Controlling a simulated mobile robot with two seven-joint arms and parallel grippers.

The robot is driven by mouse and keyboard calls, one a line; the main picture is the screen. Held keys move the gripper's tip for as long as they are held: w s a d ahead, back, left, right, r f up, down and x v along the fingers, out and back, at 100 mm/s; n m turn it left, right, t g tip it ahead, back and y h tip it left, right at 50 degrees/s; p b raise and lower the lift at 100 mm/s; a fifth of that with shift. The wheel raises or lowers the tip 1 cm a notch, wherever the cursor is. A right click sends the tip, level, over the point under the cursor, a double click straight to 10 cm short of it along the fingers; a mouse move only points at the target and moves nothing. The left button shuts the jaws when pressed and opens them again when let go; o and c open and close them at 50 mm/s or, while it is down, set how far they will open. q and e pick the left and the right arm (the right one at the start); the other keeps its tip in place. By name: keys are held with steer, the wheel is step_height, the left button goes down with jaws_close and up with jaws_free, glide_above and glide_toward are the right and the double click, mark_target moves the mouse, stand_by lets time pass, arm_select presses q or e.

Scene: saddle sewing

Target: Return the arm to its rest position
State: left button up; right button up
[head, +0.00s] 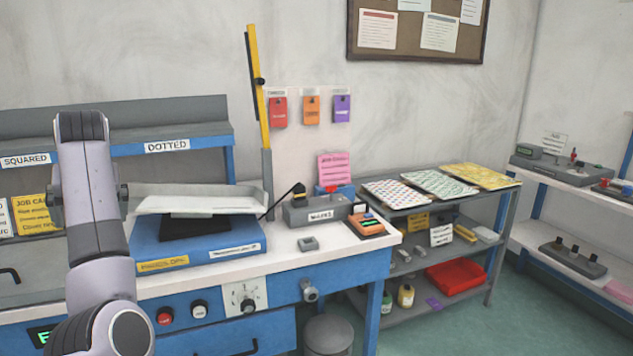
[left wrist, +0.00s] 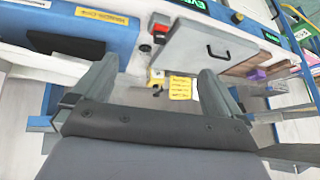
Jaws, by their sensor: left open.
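My left arm (head: 88,200) comes in from the lower left in the head view and stands upright in front of the blue workbench. Its gripper fingers cannot be made out there. In the left wrist view my left gripper (left wrist: 156,76) is open, with two grey fingers wide apart and nothing held between them. Past the fingers show the bench front and a yellow note (left wrist: 180,88); the fingers appear clear of both. My right arm and gripper are not in view.
A blue press (head: 225,240) with a raised yellow lever (head: 258,85) stands on the bench close to my left arm. A grey shelf (head: 440,265) with patterned sheets stands right of the bench. A bin (head: 328,335) stands below. Floor (head: 470,325) at right is clear.

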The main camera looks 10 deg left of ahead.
arm_select(q)
step_height(320, 180, down, 15)
steer(key=m+t+y, duration=0.2)
steer(key=m, duration=0.1)
steer(key=s+d+f+m+t+h, duration=0.1)
steer(key=s+d+f+m+t, duration=0.1)
steer(key=d+f, duration=0.35)
steer(key=s+d+f+m+t+h, duration=0.1)
steer(key=s+d+f+m, duration=0.15)
steer(key=f, duration=0.55)
steer(key=s+d+f+m+t+h, duration=0.1)
steer(key=s+d+f+h, duration=0.2)
steer(key=s+d+f, duration=0.3)
steer(key=s+d+f+m+t+h, duration=0.1)
steer(key=s+d+f+h, duration=0.3)
steer(key=s+d, duration=1)
steer(key=shift+s+f+m+h, duration=0.3)
steer(key=shift+s+f+m, duration=0.15)
steer(key=shift+s+f, duration=0.6)
